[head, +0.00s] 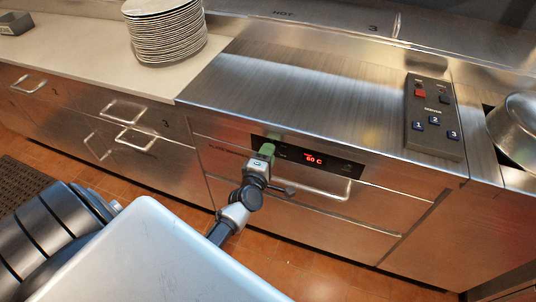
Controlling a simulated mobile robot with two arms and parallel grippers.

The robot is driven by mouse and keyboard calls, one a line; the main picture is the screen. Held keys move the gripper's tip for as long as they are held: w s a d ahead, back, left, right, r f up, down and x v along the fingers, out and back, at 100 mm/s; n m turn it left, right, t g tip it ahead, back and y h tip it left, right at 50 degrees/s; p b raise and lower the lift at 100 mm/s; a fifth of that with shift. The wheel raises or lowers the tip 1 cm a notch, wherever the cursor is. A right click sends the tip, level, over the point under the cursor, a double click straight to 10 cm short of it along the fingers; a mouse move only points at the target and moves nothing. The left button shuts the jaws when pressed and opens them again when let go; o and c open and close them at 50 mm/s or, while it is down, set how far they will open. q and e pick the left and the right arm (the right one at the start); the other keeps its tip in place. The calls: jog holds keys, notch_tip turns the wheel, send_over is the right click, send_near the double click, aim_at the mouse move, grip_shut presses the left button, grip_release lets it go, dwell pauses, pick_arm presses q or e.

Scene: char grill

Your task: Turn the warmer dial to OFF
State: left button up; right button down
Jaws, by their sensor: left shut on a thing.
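The warmer's black control panel (339,168) is on the front of the steel counter, and its red display (314,159) reads 60 C. My left gripper (267,149), with green at its tip, is at the left end of this panel. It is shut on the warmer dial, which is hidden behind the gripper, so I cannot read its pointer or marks. My right gripper is not in view.
A steel drawer handle (325,190) runs just below the panel, close to my left wrist. A button box (432,118) with a red switch sits on the steel top (300,90). Stacked plates (165,32) stand at the back left. A metal pot (518,130) is at right.

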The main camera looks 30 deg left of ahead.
pick_arm(q)
jog(key=shift+f, duration=0.1)
jog(key=o, duration=0.9)
jog(key=v, duration=1)
jog(key=shift+s+b, duration=0.35)
jog(key=shift+d, duration=0.15)
